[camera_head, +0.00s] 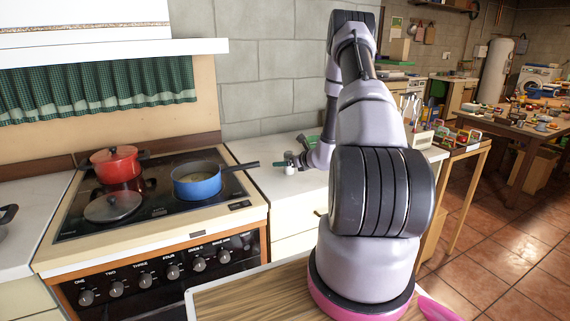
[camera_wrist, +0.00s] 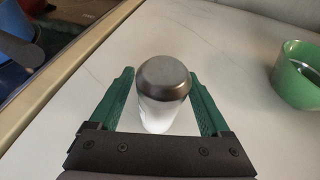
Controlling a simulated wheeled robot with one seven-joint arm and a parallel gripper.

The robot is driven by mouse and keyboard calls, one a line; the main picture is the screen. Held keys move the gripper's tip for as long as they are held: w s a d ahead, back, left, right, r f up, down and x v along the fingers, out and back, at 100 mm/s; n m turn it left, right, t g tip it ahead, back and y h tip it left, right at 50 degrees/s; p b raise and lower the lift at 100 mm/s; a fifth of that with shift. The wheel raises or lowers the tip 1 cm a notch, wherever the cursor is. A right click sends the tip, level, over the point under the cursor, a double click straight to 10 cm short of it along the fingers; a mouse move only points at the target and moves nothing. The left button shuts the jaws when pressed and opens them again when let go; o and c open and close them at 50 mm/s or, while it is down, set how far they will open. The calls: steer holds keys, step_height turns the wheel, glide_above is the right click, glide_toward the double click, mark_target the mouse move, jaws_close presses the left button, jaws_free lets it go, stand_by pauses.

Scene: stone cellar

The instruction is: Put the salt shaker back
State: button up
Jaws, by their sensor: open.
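The salt shaker (camera_wrist: 163,85) has a grey metal cap and a white body. It stands upright on the white counter (camera_wrist: 230,40), between the two green fingers of my gripper (camera_wrist: 162,95) in the wrist view. The fingers are open, with a small gap showing on each side of the shaker. In the head view the shaker (camera_head: 290,170) is small and white on the counter right of the stove, with my gripper (camera_head: 285,162) around it.
A green cup (camera_wrist: 299,74) stands on the counter to the right. The stove (camera_head: 155,200) holds a blue pan (camera_head: 197,186), whose handle points toward the counter, a red pot (camera_head: 114,165) and a lid (camera_head: 113,207).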

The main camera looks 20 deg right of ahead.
steer(key=v, duration=1.1)
steer(key=shift+s+r, duration=0.1)
steer(key=shift+s, duration=0.05)
steer(key=s+a+r+n+g+y, duration=0.35)
steer(key=a+r+n, duration=0.35)
steer(key=a+r, duration=0.35)
steer(key=s+a+r+n+g+y, duration=0.2)
steer(key=s+a+r+n+g, duration=0.15)
steer(key=a+r+n, duration=0.6)
steer(key=s+r+n+h, duration=0.3)
steer(key=s+r+n, duration=0.3)
steer(key=s, duration=0.4)
steer(key=s+a+r+n+t+h, duration=0.1)
steer(key=s+r+n+h, duration=0.3)
steer(key=s+r+n, duration=0.2)
steer(key=s+r, duration=0.2)
steer(key=s, duration=0.2)
steer(key=shift+s, duration=0.4)
